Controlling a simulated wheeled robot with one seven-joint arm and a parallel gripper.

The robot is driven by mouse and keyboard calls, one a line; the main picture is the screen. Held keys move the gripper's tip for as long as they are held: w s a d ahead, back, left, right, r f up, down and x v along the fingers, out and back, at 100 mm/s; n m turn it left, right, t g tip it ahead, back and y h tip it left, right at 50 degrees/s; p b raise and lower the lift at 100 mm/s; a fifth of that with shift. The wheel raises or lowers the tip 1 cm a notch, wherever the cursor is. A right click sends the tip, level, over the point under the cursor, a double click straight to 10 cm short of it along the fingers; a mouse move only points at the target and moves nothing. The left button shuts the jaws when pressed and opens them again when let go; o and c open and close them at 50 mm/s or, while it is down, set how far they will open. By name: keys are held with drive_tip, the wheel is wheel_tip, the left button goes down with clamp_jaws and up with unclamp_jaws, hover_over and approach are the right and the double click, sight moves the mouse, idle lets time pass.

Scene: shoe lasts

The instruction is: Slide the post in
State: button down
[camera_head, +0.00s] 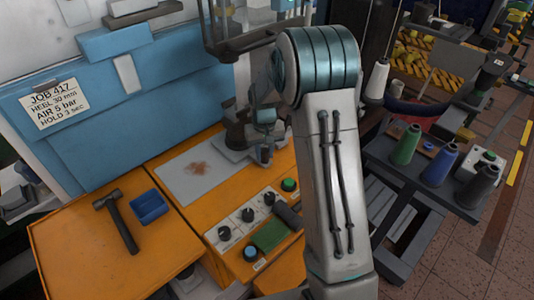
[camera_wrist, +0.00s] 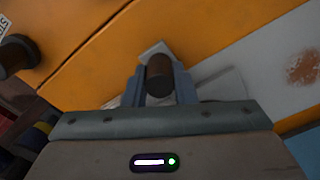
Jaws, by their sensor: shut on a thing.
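In the wrist view, my gripper (camera_wrist: 159,92) is shut on the post, with one blue-grey finger on each side of it. The post (camera_wrist: 159,72) is a short cylinder with a brown side and a dark end face towards the camera. A pale grey base (camera_wrist: 222,84) shows behind the fingers, over the orange bench top. I cannot tell whether the post touches it or stands over an opening. In the head view, my arm covers much of the work spot, and I cannot make out the post. The grey plate (camera_head: 203,168) with a rusty stain lies left of it.
The orange bench (camera_head: 90,240) carries a hammer (camera_head: 118,222), a blue tray (camera_head: 149,206) and a control panel (camera_head: 243,222) with knobs. A blue machine panel (camera_head: 120,110) stands behind. Thread cones stand on a dark stand (camera_head: 385,150) at right.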

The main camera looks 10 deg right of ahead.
drive_tip(key=shift+w+d+r, duration=0.1)
drive_tip(key=shift+w+d, duration=0.05)
drive_tip(key=shift+d, duration=0.05)
drive_tip(key=c, duration=1.2)
unclamp_jaws()
drive_tip(key=shift+d, duration=0.15)
drive_tip(key=shift+a+r, duration=0.1)
drive_tip(key=shift+a, duration=0.1)
wheel_tip(320, 180, up, 7)
drive_tip(key=shift+d+r+b, duration=0.1)
drive_tip(key=shift+r+b, duration=0.05)
drive_tip(key=shift+b, duration=0.25)
